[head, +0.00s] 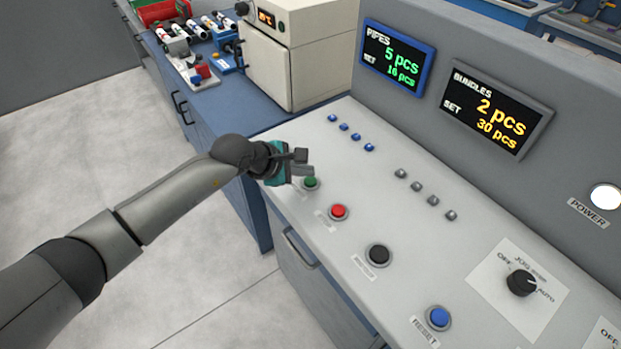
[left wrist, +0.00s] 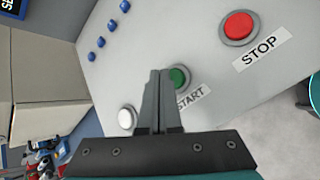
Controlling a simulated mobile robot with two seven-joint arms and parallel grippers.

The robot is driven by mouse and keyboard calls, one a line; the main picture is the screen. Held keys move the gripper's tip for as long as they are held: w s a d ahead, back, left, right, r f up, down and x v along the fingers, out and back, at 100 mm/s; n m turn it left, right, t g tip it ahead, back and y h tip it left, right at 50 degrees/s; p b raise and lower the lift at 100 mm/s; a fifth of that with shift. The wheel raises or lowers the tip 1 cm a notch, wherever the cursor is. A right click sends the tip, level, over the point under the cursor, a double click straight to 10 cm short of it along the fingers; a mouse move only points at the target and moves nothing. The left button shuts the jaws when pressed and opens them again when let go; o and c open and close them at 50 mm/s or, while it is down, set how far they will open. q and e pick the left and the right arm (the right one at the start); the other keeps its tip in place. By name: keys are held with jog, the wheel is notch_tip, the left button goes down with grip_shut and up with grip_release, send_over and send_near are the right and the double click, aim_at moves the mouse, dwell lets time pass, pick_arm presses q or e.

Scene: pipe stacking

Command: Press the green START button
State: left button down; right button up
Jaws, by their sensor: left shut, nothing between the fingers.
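The green START button (head: 311,182) sits on the sloped grey control panel (head: 375,185), near its left front edge. My left gripper (head: 302,162) is shut and empty, just above and beside the button in the head view. In the left wrist view the shut fingers (left wrist: 158,85) point at the green button (left wrist: 179,77) and cover its left part. Whether the fingertips touch the button cannot be told. The START label (left wrist: 190,97) shows beside it. My right gripper is not in view.
A red STOP button (head: 338,212), a black button (head: 378,254) and a blue RESET button (head: 438,317) line the panel's front. Small blue buttons (head: 350,133) and grey ones (head: 425,194) lie behind. A white button (left wrist: 126,118) is near the fingers. A beige machine (head: 295,55) stands behind.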

aim_at(306, 182)
pick_arm(q)
jog(key=shift+r+p, duration=1.95)
jog(key=shift+r, duration=0.6)
jog(key=shift+f, duration=0.1)
